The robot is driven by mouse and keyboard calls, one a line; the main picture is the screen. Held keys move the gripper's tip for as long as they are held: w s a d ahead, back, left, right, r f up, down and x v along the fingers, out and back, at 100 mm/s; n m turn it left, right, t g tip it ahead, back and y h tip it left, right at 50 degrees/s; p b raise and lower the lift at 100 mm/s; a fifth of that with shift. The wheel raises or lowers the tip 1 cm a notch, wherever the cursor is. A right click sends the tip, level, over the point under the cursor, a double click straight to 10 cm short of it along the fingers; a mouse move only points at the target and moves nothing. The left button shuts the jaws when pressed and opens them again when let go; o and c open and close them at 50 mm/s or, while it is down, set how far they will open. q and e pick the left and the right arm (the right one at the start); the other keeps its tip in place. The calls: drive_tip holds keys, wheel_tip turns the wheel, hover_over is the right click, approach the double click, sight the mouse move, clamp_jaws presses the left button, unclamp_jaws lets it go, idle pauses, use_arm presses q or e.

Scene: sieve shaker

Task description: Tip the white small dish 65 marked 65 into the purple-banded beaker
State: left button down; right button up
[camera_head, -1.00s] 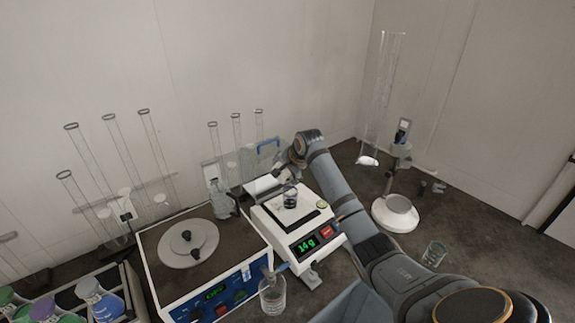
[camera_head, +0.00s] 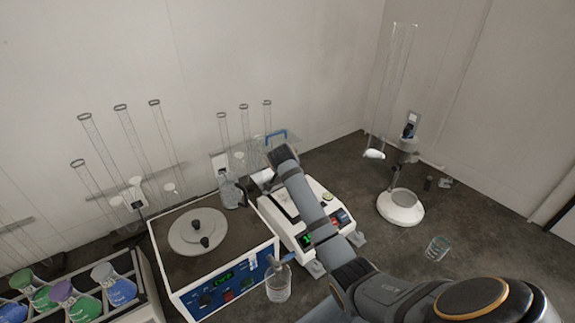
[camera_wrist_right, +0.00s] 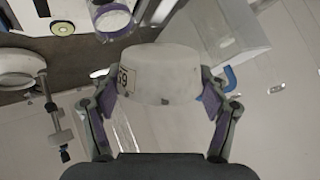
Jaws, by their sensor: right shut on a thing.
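My right gripper (camera_wrist_right: 160,92) is shut on the white small dish (camera_wrist_right: 168,72) in the right wrist view, one finger on each side. The dish's label with dark digits (camera_wrist_right: 123,80) shows upside down near the left finger. The purple-banded beaker (camera_wrist_right: 112,20) is at the top of that view, just beyond the dish and apart from it in the picture. I cannot tell how far the dish is tilted, and its inside is hidden. In the head view my right arm reaches over the balance (camera_head: 333,205) and hides the beaker and the fingers. My left gripper is not in view.
A blue-fronted shaker (camera_head: 215,285) stands left of the balance. A glass bottle (camera_head: 279,288) is in front. A stand with a white base (camera_head: 400,208) and a glass beaker (camera_head: 437,250) are at the right. Racked flasks (camera_head: 115,285) are front left. Tall glass tubes line the back wall.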

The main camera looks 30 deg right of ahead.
drive_tip(key=shift+d, duration=0.15)
drive_tip(key=shift+f+b, duration=0.25)
drive_tip(key=shift+b, duration=0.05)
drive_tip(key=h+b, duration=0.1)
drive_tip(key=a+n+h+b, duration=0.1)
drive_tip(key=b, duration=0.1)
drive_tip(key=t+h+b, duration=0.1)
drive_tip(key=shift+a+f+n+b, duration=0.15)
drive_tip(key=shift+a+n+b, duration=0.1)
drive_tip(key=shift+n+b, duration=0.05)
drive_tip(key=shift+h, duration=0.3)
drive_tip(key=shift+s+d+r, duration=0.1)
drive_tip(key=shift+d+r, duration=0.1)
drive_tip(key=shift+r, duration=0.1)
drive_tip(key=shift+f, duration=0.15)
drive_tip(key=h+b, duration=0.1)
drive_tip(key=b, duration=0.2)
drive_tip(key=n+t+h+b, duration=0.1)
drive_tip(key=b, duration=0.2)
drive_tip(key=shift+a+f+n+b, duration=0.25)
drive_tip(key=shift+f+n+b, duration=0.05)
drive_tip(key=shift+f+b, duration=0.1)
drive_tip(key=shift+r+t+h+b, duration=0.25)
drive_tip(key=shift+t+h+b, duration=0.05)
drive_tip(key=shift+h+b, duration=0.25)
drive_tip(key=shift+r, duration=0.2)
